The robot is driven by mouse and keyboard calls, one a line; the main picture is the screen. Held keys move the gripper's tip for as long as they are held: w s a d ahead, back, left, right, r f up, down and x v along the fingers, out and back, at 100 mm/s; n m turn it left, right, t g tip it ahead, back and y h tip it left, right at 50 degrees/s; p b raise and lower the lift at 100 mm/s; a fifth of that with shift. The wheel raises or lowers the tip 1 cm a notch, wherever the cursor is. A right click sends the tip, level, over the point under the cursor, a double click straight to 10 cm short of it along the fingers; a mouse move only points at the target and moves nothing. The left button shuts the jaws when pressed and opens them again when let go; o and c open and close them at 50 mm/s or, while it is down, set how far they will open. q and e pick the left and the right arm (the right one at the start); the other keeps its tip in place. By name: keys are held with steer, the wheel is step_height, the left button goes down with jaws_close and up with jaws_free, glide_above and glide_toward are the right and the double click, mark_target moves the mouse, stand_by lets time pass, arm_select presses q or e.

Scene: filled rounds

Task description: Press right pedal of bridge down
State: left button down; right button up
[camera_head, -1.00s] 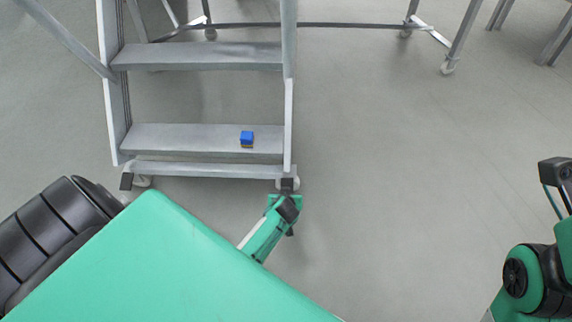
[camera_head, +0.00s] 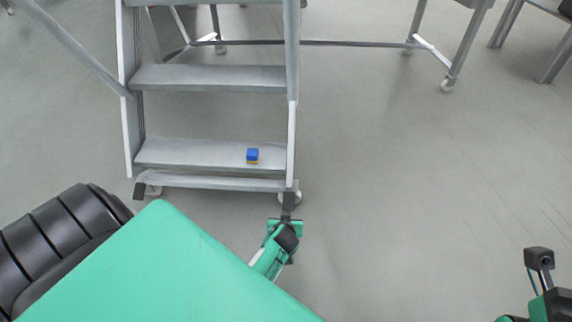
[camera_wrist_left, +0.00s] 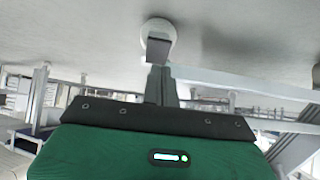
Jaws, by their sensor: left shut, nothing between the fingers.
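The bridge is a grey metal step unit (camera_head: 210,78) in the upper left of the head view. Its right pedal (camera_head: 289,199) is a small dark block by the right front wheel; in the left wrist view the pedal (camera_wrist_left: 158,49) shows in front of a white wheel. The left pedal (camera_head: 139,191) is at the other front corner. My left gripper (camera_head: 287,215) is shut and empty, its fingers (camera_wrist_left: 161,85) at the right pedal. I cannot tell whether they touch it or how far down it is. My right gripper's fingers are out of view; only part of that arm shows at the lower right.
A metal frame on castors (camera_head: 446,86) stands behind to the right. Grey floor right of the bridge is clear. My green body covers the lower left.

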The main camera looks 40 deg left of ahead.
arm_select(q)
steer(key=shift+s+d+r, duration=0.2)
steer(key=shift+s+d, duration=0.1)
steer(key=shift+s, duration=0.2)
steer(key=shift+s+d+r, duration=0.2)
steer(key=shift+s+d, duration=0.1)
steer(key=shift+s, duration=0.15)
steer(key=shift+r+p, duration=0.1)
steer(key=shift+p, duration=0.2)
